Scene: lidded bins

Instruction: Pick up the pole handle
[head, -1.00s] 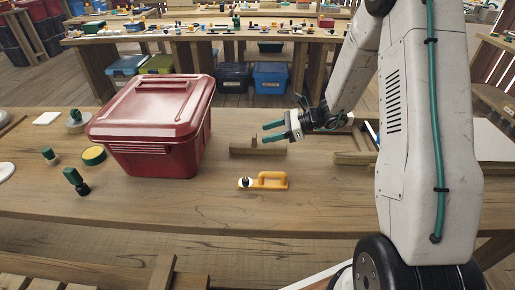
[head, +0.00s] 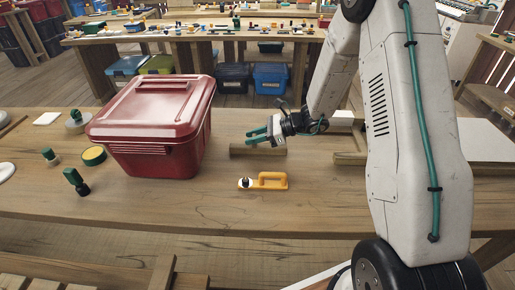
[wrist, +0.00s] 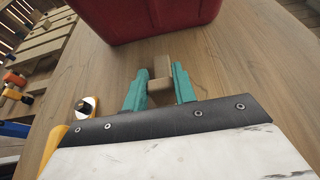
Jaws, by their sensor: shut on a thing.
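The pole handle, a wooden bar with a short upright part (head: 240,150), lies on the bench just right of the red bin. My gripper (head: 251,136) reaches in from the right, its green fingers at the bar's upright part. In the wrist view the upright wooden part (wrist: 160,68) sits between the two green fingers of my gripper (wrist: 161,72), which are shut on it. The lower bar is mostly hidden in the wrist view, and the bar appears to rest on the bench.
The closed red lidded bin (head: 150,130) stands close left of my gripper. A yellow-handled tool (head: 265,181) lies in front of the bar. Green-topped pieces (head: 76,180) and a round yellow-topped piece (head: 93,155) lie further left. The bench's front middle is clear.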

